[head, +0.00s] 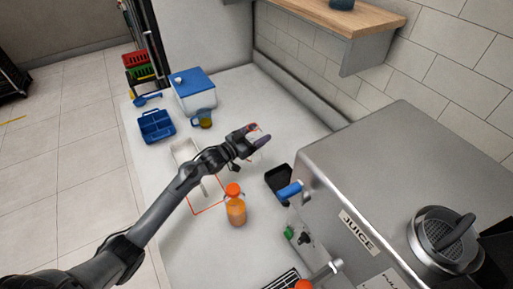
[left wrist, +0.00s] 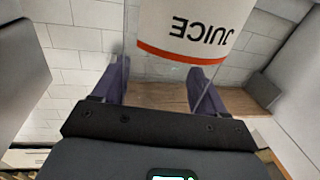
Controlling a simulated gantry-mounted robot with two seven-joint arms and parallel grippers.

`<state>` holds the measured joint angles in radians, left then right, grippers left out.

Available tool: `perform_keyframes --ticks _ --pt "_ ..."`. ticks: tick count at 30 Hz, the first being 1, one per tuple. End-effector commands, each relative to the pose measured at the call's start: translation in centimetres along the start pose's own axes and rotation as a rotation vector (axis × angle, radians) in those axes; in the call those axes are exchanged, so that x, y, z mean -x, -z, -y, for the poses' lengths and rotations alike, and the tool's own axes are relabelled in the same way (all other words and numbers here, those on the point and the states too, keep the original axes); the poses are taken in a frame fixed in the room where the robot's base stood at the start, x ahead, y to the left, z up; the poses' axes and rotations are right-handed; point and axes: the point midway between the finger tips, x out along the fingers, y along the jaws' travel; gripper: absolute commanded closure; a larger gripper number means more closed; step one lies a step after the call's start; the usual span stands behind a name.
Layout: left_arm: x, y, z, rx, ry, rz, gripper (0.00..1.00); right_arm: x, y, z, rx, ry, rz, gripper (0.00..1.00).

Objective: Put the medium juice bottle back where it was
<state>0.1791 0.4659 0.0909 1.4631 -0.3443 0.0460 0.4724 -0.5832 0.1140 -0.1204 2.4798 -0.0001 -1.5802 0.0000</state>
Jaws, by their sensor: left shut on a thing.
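My left gripper (head: 252,142) is shut on a clear bottle with a white JUICE label and an orange stripe. In the left wrist view the bottle (left wrist: 186,28) is between the two fingers, its label upside down. It seems to be held above the counter; the arm and fingers hide much of it in the head view. I cannot tell its size for sure. Another bottle (head: 236,209), filled with orange juice and with an orange cap, stands upright on the counter in front of the arm. My right gripper is not in view.
A red outline (head: 211,212) marks the white counter (head: 180,240) beside the filled bottle. A black bin (head: 279,182) and the steel juicer (head: 390,165) stand to the right. A blue caddy (head: 156,125), a blue-lidded box (head: 195,92) and a small jug (head: 203,119) are farther back.

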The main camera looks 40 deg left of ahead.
Motion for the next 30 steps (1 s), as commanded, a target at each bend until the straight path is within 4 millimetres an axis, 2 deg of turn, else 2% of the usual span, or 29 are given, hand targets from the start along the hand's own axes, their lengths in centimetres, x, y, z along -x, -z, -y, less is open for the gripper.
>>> perform_keyframes --ticks 1,8,16,29,30 --pt "0.0 -0.7 0.0 0.001 0.001 0.001 1.00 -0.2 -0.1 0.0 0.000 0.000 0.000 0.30" --pt "0.0 -1.8 0.0 0.001 0.000 -0.001 1.00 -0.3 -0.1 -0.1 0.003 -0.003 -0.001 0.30" --pt "0.0 -4.8 0.1 0.000 0.001 0.000 1.00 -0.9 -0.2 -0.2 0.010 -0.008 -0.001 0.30" --pt "0.0 -5.4 0.1 0.000 0.000 -0.001 1.00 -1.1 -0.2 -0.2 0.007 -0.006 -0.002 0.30" --pt "0.0 -5.4 0.1 0.000 0.000 -0.001 0.25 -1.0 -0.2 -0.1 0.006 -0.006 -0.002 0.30"
